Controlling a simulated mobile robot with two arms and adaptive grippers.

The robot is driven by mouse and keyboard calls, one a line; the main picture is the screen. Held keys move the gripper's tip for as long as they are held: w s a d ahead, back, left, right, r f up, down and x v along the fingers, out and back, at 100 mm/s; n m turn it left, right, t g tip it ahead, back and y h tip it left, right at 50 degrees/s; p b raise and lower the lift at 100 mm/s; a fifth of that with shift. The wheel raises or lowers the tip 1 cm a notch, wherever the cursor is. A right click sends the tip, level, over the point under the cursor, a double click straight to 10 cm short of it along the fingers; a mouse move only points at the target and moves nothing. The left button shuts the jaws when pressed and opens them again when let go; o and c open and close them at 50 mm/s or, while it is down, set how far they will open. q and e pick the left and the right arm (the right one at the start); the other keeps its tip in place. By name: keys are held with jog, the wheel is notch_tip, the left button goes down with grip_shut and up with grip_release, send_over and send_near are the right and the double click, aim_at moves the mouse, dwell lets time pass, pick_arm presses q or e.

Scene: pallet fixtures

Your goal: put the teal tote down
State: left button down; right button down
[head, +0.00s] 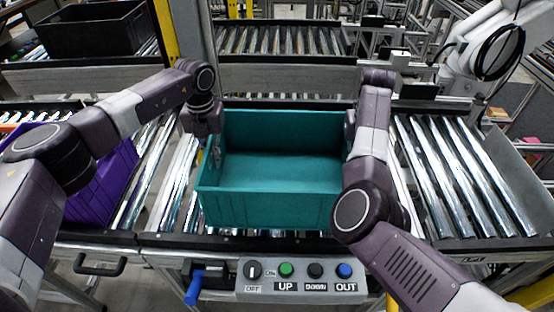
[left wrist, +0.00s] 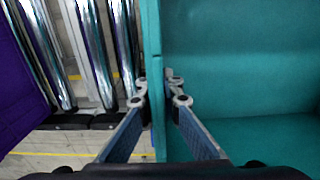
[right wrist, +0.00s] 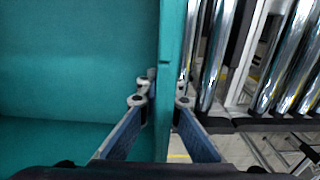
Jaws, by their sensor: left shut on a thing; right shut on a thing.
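The teal tote (head: 272,205) is empty and sits upright at the middle of the roller conveyor in the head view. I cannot tell whether its base touches the rollers. My left gripper (head: 212,140) is shut on its left wall; the left wrist view shows the fingers (left wrist: 160,100) on both sides of that wall (left wrist: 152,60). My right gripper is shut on the right wall; the right wrist view shows its fingers (right wrist: 160,100) astride that wall (right wrist: 171,60). In the head view my right arm hides the right fingertips.
A purple tote (head: 105,185) stands on rollers at the left. A black tote (head: 95,28) is on the back left conveyor. A control panel (head: 300,278) with several buttons is in front. Bare rollers (head: 460,175) lie to the right. A white robot arm (head: 490,45) stands at the back right.

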aim_at(216, 170)
pick_arm(q)
jog(key=shift+w+d, duration=0.1)
pick_arm(e)
jog(key=shift+w, duration=0.15)
pick_arm(q)
jog(key=shift+f, duration=0.2)
pick_arm(e)
jog(key=shift+a+f, duration=0.1)
jog(key=shift+f, duration=0.1)
